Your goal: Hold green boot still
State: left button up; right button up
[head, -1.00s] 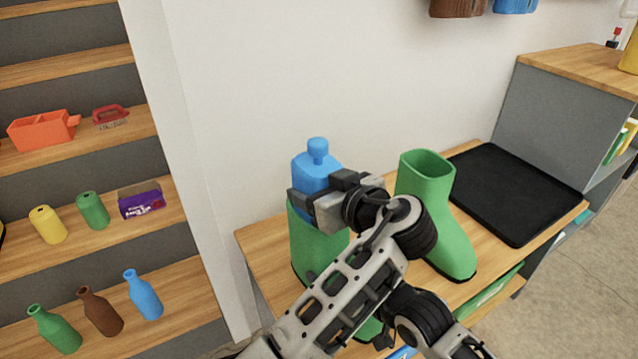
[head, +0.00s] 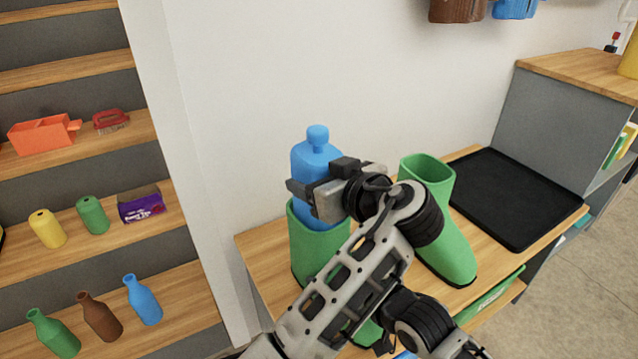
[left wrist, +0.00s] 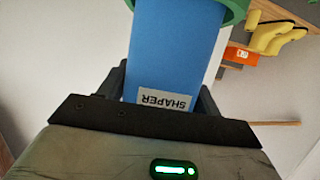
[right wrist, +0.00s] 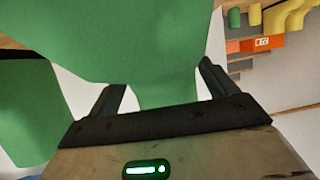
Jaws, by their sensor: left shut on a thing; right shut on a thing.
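A green boot (head: 314,255) stands upright on the wooden bench, its toe partly behind my arm. A blue boot shaper (head: 313,160) with a knobbed top stands in its opening, its lower end hidden inside. My left gripper (head: 326,192) is shut on the shaper just above the boot's rim. In the left wrist view the shaper (left wrist: 172,45) carries a "SHAPER" label, with the green rim around its far end. In the right wrist view my right gripper (right wrist: 163,90) is shut on the green boot (right wrist: 130,45). In the head view the right gripper is mostly hidden low behind my arm.
A second green boot (head: 432,215) stands to the right on the bench (head: 262,240). A black tray (head: 515,195) lies beyond it. A white wall (head: 240,110) rises behind. Shelves at the left hold bottles, cans and a purple box (head: 141,204).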

aim_at(323, 156)
pick_arm(q)
jog(key=shift+r, duration=2.25)
jog(key=shift+f, duration=3.85)
jog(key=o, duration=1.2)
jog(key=shift+c, duration=0.2)
jog(key=shift+s, duration=0.1)
jog(key=v, duration=0.8)
